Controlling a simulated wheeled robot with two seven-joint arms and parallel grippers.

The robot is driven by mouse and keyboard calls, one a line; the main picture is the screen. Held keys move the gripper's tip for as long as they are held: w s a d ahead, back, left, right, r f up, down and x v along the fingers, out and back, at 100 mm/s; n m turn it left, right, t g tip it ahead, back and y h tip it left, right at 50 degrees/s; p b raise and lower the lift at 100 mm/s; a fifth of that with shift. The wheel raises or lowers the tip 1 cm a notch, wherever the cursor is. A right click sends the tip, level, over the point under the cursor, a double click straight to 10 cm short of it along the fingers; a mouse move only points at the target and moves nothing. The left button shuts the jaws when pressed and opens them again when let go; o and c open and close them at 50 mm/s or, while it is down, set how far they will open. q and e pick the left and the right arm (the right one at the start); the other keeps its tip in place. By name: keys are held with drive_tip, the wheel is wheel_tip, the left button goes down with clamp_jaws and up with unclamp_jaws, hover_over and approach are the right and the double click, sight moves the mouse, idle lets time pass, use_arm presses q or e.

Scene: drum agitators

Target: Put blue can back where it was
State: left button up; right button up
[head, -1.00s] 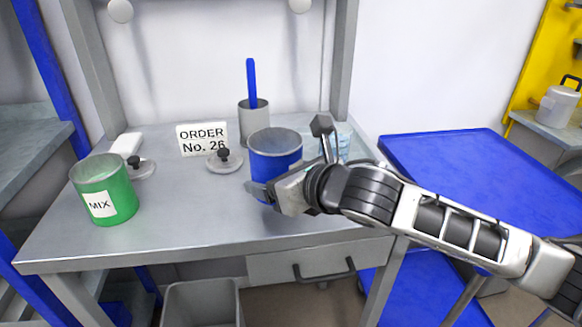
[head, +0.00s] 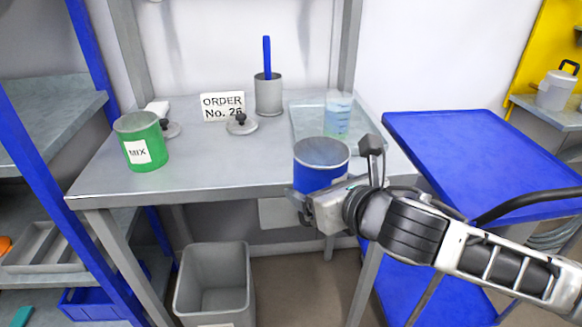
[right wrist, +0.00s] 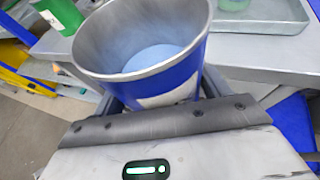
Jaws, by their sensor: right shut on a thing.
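The blue can (head: 318,180) is upright and open-topped, with a grey rim. My right gripper (head: 322,194) is shut on it and holds it around the table's front edge, in front of the tray. In the right wrist view the can (right wrist: 180,82) fills the upper middle between the fingers. Something light blue shows at the bottom of its grey inside. My left gripper is not in view.
On the grey table (head: 215,176) stand a green MIX can (head: 141,143), two lids, an order sign (head: 222,106), a grey cup (head: 268,95) with a blue stick, and a tray (head: 302,128) with a beaker (head: 337,114). A grey bin (head: 215,285) stands below; a blue cart (head: 480,160) is right.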

drive_tip(key=s+d+f+m+t+h, duration=0.1)
drive_tip(key=s+d+f+m+h, duration=0.3)
drive_tip(key=s+d, duration=0.4)
drive_tip(key=shift+s+d+f+h, duration=0.3)
drive_tip(key=shift+d+f+h, duration=0.2)
